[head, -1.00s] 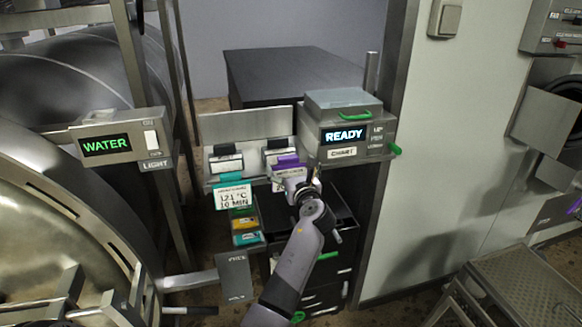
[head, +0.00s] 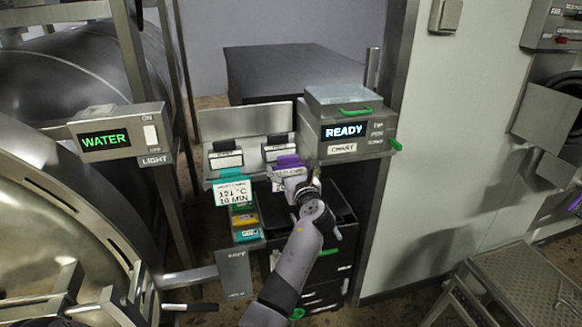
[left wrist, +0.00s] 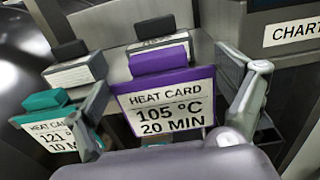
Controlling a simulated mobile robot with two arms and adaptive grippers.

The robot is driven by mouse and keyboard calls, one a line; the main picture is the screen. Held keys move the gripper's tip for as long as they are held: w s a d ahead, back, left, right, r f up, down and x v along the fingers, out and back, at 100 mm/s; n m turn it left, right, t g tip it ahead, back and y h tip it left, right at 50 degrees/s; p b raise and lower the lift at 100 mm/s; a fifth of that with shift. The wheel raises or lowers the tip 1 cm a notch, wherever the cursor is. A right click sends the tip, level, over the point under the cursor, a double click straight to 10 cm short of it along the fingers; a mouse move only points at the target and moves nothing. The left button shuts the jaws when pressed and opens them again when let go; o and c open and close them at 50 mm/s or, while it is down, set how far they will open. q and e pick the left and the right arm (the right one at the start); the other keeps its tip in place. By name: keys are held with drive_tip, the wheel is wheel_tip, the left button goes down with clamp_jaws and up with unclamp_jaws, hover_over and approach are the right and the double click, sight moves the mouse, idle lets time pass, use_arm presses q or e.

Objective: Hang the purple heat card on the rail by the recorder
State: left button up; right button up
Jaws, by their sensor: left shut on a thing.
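The purple heat card (head: 289,172) reads 105 °C, 20 MIN in the left wrist view (left wrist: 165,105). It hangs upright at the front of the rail (head: 256,172), left of the recorder (head: 345,134). My left gripper (head: 297,183) is shut on the card, with its fingers at the card's two sides in the left wrist view (left wrist: 172,115). Whether the card's purple top is seated on the rail or just in front of it, I cannot tell. A teal heat card (head: 233,190), 121 °C, 10 MIN, hangs to its left. My right gripper is not in view.
Two black clips with white labels (head: 226,158) sit on the panel behind the cards. A holder with coloured cards (head: 244,220) is below the teal card. The WATER box (head: 120,136) stands left, and a metal step (head: 510,285) stands at the right.

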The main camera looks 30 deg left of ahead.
use_arm(q)
drive_tip(key=shift+f+b, duration=0.45)
drive_tip(key=shift+f, duration=0.45)
drive_tip(key=o, duration=0.8)
drive_tip(key=shift+o, duration=0.2)
drive_tip(key=v, duration=1.2)
drive_tip(key=shift+f, duration=0.1)
